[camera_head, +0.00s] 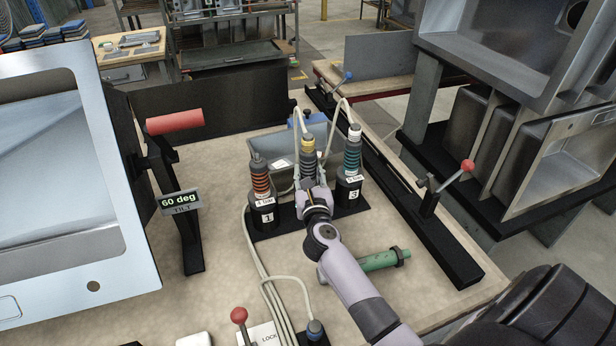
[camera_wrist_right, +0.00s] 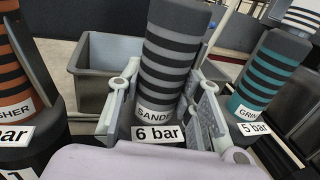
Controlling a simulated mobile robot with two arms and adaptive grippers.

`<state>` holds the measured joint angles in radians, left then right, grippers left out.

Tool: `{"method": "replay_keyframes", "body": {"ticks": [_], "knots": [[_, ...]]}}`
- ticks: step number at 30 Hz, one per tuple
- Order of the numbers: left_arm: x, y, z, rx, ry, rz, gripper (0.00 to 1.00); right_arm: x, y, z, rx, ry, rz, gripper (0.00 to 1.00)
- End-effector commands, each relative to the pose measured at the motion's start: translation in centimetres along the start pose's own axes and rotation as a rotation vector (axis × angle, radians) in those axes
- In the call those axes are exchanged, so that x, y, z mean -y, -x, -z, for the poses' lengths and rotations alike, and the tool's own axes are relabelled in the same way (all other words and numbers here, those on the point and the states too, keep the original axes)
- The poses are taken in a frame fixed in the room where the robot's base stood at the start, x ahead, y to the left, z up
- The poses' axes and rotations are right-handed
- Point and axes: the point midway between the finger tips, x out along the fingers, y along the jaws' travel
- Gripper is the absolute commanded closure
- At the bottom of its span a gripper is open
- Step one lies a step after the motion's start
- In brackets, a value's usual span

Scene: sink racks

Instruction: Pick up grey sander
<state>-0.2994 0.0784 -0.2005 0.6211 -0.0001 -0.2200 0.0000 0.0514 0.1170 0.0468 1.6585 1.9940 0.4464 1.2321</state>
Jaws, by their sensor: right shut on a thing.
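The grey sander (camera_head: 308,163) stands upright in the middle place of a black holder, between an orange-banded tool (camera_head: 260,178) and a teal-banded tool (camera_head: 351,160). In the right wrist view the sander (camera_wrist_right: 172,62) has grey and black bands, a SANDER label and a "6 bar" tag at its base. My right gripper (camera_head: 313,190) reaches it from the front. Its fingers (camera_wrist_right: 165,108) lie on both sides of the sander's lower body, shut on it. My arm hides the sander's base in the head view. My left gripper is out of view.
A grey bin (camera_head: 283,148) stands behind the tools. A green cylinder (camera_head: 380,260) lies right of my forearm. A black rail with a red-knobbed lever (camera_head: 467,166) runs along the right. A tilted sink (camera_head: 60,220) fills the left. Pale hoses (camera_head: 262,262) cross the bench.

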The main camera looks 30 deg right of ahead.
Motion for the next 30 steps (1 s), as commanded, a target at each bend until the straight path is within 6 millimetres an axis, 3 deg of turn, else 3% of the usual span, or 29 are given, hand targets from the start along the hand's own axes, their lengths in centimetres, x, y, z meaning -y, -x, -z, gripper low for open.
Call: {"method": "replay_keyframes", "body": {"ticks": [11,24,30], "knots": [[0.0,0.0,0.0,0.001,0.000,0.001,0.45,0.0,0.0,0.0,0.000,0.000,0.000,1.00],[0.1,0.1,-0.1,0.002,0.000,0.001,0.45,0.0,0.0,-0.4,0.005,-0.001,-0.001,1.00],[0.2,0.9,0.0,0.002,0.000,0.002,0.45,0.0,-0.1,-1.9,0.008,-0.001,-0.001,1.00]]}}
